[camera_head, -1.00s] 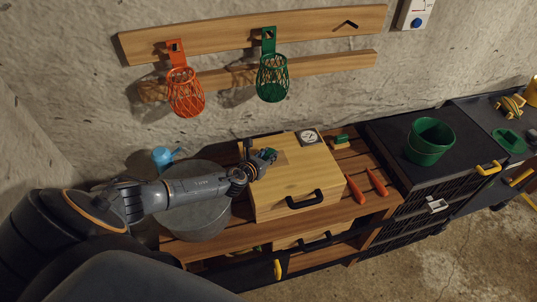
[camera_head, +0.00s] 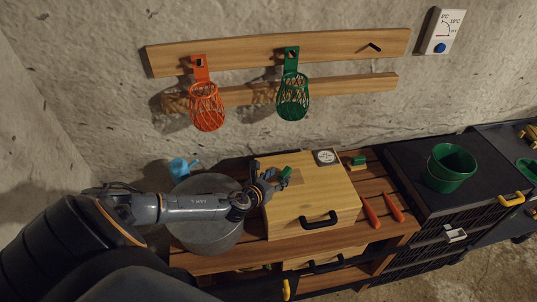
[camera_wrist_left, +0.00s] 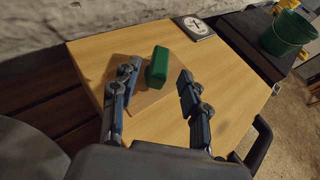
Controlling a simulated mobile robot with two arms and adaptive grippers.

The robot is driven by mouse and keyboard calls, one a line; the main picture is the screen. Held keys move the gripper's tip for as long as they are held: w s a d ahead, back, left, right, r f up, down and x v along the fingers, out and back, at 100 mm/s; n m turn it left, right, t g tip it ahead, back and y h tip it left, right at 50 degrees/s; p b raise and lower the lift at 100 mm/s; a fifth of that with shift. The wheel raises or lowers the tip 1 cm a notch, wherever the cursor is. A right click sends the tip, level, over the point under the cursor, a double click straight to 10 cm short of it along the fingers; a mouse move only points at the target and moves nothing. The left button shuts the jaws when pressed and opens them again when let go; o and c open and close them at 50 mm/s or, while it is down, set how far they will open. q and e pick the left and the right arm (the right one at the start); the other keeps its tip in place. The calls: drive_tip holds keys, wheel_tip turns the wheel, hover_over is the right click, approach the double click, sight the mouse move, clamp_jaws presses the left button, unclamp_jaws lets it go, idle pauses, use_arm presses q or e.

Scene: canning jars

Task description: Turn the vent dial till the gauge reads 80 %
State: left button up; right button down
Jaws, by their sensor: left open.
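The vent dial is a green block-shaped knob (camera_head: 285,172) on a brown square patch atop a light wooden box (camera_head: 330,195). In the left wrist view the knob (camera_wrist_left: 157,66) stands between the two fingers, with gaps on both sides. My left gripper (camera_head: 270,178) is open and empty, its fingers at the near side of the knob. The gauge (camera_head: 326,157) is a small square with a round white face at the box's back edge. It also shows in the left wrist view (camera_wrist_left: 196,27), but its reading is too small to tell. My right gripper is not in view.
A grey round pot (camera_head: 205,235) stands under my left arm, with a blue can (camera_head: 183,168) behind. Right of the box lie red-handled tools (camera_head: 371,212) and a green block (camera_head: 359,161). A green bucket (camera_head: 450,167) stands farther right. Baskets hang on the wall.

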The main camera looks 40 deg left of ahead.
use_arm(q)
drive_tip(key=v, duration=0.6)
drive_tip(key=shift+s+r, duration=0.15)
drive_tip(key=shift+s, duration=0.1)
